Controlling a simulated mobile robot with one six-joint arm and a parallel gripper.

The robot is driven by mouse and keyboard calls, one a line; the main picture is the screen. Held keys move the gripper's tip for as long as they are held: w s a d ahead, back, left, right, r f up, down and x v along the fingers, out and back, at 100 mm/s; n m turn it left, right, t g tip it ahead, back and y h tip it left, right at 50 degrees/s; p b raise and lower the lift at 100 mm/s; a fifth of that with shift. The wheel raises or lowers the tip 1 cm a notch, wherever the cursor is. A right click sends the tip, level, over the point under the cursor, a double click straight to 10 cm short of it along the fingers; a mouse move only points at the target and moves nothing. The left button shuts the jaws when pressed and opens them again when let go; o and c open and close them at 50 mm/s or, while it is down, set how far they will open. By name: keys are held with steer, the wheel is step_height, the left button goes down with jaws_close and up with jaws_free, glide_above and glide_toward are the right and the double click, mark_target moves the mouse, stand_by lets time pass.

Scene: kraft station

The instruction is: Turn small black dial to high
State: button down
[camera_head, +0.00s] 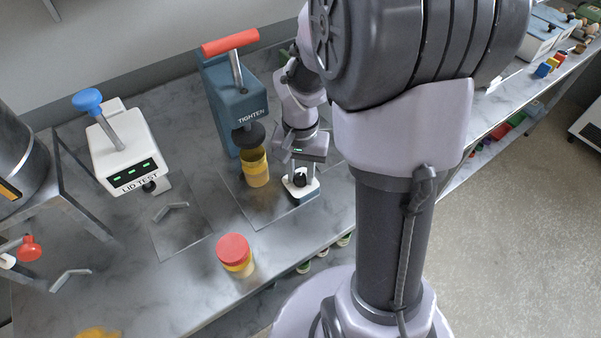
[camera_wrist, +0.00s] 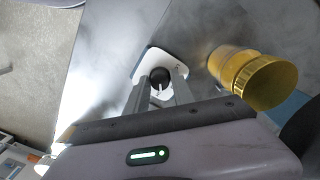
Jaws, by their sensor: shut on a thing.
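The small black dial (camera_wrist: 160,77) sits on a white plate (camera_wrist: 150,61) on top of a small box. In the head view the dial (camera_head: 299,180) shows on the white-and-blue box (camera_head: 303,190) at the bench's front edge. My gripper (camera_wrist: 161,88) is shut on the dial, with one finger on each side of it. A white pointer mark shows on the dial between the fingers. The setting labels are too small to read. In the head view my gripper (camera_head: 297,163) comes down onto the box from above.
A yellow-lidded jar (camera_wrist: 265,82) stands close beside the dial box, under the blue TIGHTEN press (camera_head: 228,95). A red-lidded jar (camera_head: 235,254) stands near the bench's front edge. The white LID TEST device (camera_head: 125,160) is at the left. Bare bench (camera_head: 190,290) lies at the front.

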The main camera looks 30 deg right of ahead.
mark_target(300, 176)
steer(key=shift+m, duration=0.6)
steer(key=c, duration=1.1)
jaws_free()
step_height(300, 176, up, 17)
steer(key=p, duration=0.7)
steer(key=shift+r, duration=0.2)
